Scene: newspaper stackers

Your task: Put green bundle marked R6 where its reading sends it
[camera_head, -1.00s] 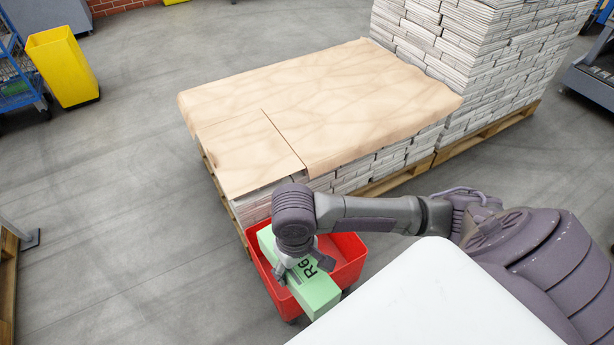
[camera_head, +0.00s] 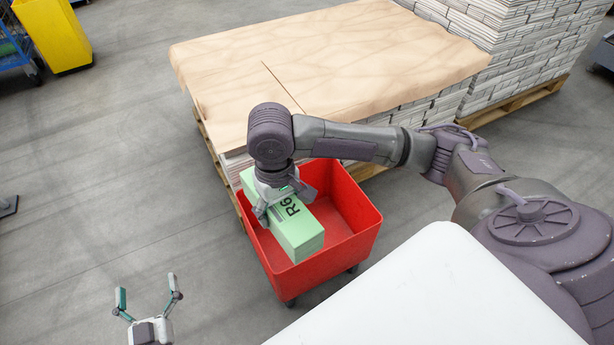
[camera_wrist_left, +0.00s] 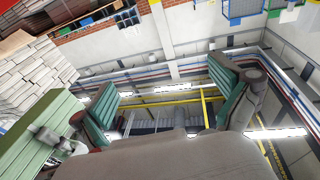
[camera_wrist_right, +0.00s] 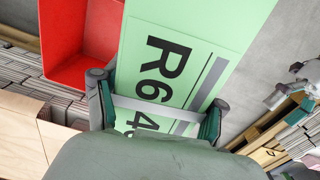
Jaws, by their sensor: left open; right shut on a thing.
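The green bundle (camera_head: 297,238) carries a label with dark R6 lettering. My right gripper (camera_head: 276,205) is shut on it across the middle. In the right wrist view the bundle (camera_wrist_right: 205,55) shows R64 and part of a further character, hidden by the gripper (camera_wrist_right: 155,110). The bundle is held tilted over the left side of a red wheeled bin (camera_head: 345,248); whether it touches the bin I cannot tell. My left gripper (camera_head: 148,300) is open and empty, left of the bin. Its spread fingers (camera_wrist_left: 165,105) also show in the left wrist view.
A pallet stack covered with brown paper (camera_head: 300,60) stands right behind the bin. Taller newspaper stacks (camera_head: 510,50) stand at the back right. A yellow bin (camera_head: 52,35) is at the far left. The grey floor (camera_head: 100,190) at left is open.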

